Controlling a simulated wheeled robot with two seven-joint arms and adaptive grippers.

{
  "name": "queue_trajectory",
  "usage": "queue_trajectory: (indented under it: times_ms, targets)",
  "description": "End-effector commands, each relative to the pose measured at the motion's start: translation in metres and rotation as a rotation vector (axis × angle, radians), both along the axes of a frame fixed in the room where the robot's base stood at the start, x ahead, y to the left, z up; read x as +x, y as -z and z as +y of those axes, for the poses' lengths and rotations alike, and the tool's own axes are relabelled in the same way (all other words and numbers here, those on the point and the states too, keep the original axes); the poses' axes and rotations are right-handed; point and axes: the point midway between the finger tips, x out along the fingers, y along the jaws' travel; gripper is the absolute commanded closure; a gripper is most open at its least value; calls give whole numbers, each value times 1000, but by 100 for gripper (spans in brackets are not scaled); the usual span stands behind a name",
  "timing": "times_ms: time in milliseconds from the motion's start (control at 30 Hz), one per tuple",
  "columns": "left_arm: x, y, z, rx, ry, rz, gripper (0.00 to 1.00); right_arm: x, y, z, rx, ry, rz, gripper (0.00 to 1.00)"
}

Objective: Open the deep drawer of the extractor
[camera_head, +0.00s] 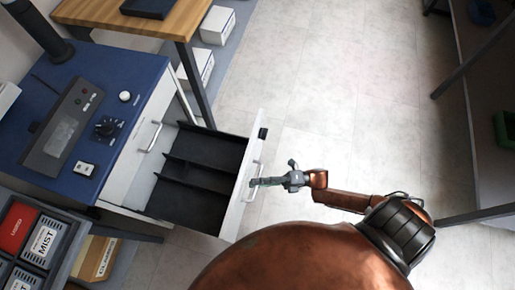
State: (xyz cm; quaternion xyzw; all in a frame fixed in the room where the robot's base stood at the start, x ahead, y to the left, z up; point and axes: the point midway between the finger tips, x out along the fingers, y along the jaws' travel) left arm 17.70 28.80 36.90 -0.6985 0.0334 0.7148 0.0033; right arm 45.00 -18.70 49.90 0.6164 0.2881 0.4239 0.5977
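The extractor is a blue-topped cabinet (135,72) with a white front at the left. One drawer (232,205) is pulled well out to the right and shows a black divided tray (205,150) inside. Its bar handle (257,167) is on the outer face of the white front. My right gripper (262,182) is at this handle, its fingers pointing left and overlapping it in view. I cannot tell whether the fingers are closed around the bar. Another front with a bar handle (154,136) is flush with the cabinet. My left gripper is out of view.
A wooden bench (165,22) with white boxes (217,25) beneath stands at the top. Bins with a MIST label (45,240) and a cardboard box (97,257) are at lower left. A dark rack (490,120) is at right. The floor between is clear.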

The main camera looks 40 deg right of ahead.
Motion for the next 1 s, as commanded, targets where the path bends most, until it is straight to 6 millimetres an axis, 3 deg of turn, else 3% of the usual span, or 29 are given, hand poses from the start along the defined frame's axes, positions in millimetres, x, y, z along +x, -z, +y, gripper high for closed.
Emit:
queue_trajectory:
  times_ms: [267, 700, 1000]
  targets:
    - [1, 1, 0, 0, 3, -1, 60, -4, 1, -6, 0, 0, 0, 73]
    - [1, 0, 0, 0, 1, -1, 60, -43, 17, -78, -2, 1, 2, 73]
    - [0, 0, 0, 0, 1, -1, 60, -57, 22, -103, 0, 0, 0, 73]
